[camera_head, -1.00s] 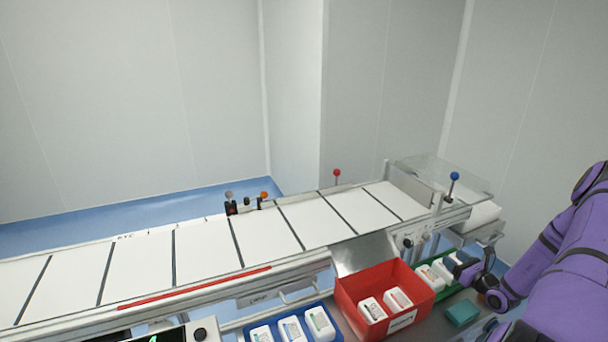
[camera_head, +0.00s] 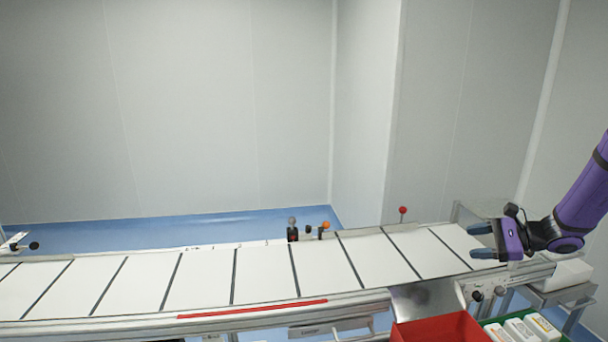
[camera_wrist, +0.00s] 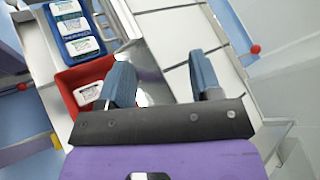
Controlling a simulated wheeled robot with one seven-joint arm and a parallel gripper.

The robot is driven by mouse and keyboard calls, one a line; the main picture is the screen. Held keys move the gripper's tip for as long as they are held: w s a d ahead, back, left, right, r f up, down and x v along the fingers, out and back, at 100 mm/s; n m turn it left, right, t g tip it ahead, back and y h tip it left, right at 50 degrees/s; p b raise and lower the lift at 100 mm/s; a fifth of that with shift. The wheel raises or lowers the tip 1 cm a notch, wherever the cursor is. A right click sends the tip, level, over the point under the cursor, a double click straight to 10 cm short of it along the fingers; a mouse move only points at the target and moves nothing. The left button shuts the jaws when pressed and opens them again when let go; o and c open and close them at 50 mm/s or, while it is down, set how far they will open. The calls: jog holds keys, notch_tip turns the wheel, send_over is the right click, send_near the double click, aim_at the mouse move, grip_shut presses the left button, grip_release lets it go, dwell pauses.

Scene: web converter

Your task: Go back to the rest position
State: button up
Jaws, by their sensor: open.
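My gripper (camera_head: 483,240) is at the right in the head view, raised over the right end of the white conveyor (camera_head: 265,270). Its two blue-grey fingers point left and stand apart with nothing between them. In the wrist view the open fingers (camera_wrist: 160,82) show over the conveyor's edge. My purple arm comes in from the right edge of the head view.
A red bin (camera_head: 440,328) stands in front of the conveyor, with a green tray (camera_head: 497,322) of white boxes to its right. The wrist view also shows a blue tray (camera_wrist: 62,12) of white boxes. Red-ball (camera_head: 403,210) and black-ball knobs stick up along the conveyor. Walls stand behind.

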jog(key=s+a+r+n+g+h, duration=0.55)
jog(key=s+a+r+n, duration=0.5)
jog(key=a+r, duration=0.4)
jog(key=s+a+r+n+t+h, duration=0.1)
jog(key=s+a+r+n+h, duration=0.1)
jog(key=s, duration=0.7)
jog(key=s+a+r+n+t+h, duration=0.2)
jog(key=s+r+n+h, duration=0.2)
jog(key=s, duration=0.5)
jog(key=shift+s+a+r+n, duration=0.3)
jog(key=shift+a+r+n, duration=0.05)
jog(key=shift+r+n, duration=0.5)
